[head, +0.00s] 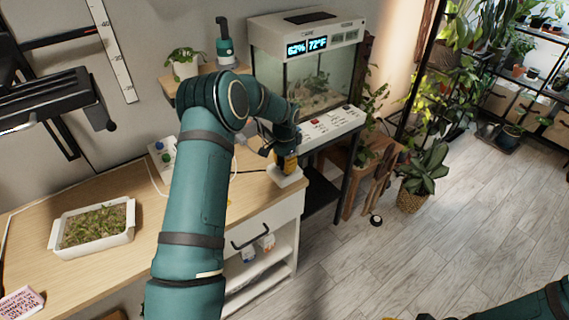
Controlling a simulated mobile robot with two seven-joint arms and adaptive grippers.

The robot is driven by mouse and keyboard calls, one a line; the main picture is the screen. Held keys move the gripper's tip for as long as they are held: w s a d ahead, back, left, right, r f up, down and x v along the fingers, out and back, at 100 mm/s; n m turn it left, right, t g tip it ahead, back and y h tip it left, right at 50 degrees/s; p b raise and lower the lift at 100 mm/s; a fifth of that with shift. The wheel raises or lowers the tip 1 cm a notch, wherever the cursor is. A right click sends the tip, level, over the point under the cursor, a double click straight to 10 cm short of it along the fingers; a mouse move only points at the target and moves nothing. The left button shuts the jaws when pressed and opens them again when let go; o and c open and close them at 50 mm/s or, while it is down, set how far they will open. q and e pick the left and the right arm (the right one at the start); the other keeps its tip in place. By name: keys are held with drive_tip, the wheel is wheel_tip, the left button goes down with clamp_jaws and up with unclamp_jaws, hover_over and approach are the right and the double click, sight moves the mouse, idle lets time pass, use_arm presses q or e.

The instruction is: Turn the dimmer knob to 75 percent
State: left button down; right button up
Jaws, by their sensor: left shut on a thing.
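A small white box (285,179) sits at the right end of the wooden bench and looks like the dimmer's housing. My left gripper (287,167) reaches down from above onto its top and is shut on what appears to be the dimmer knob. The knob itself is hidden behind the gripper, so its setting and any marks cannot be read. My right arm shows at the bottom right; only a sliver of what may be its gripper (424,316) shows at the frame's edge.
A terrarium (318,80) with a lit display reading 62% and 72°F stands behind. A control box with buttons (160,158) and a seedling tray (93,247) are on the bench. The floor at right is mostly clear.

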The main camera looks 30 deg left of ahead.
use_arm(q)
drive_tip(key=c, duration=0.6)
unclamp_jaws()
wheel_tip(320, 180, up, 12)
idle(0.6)
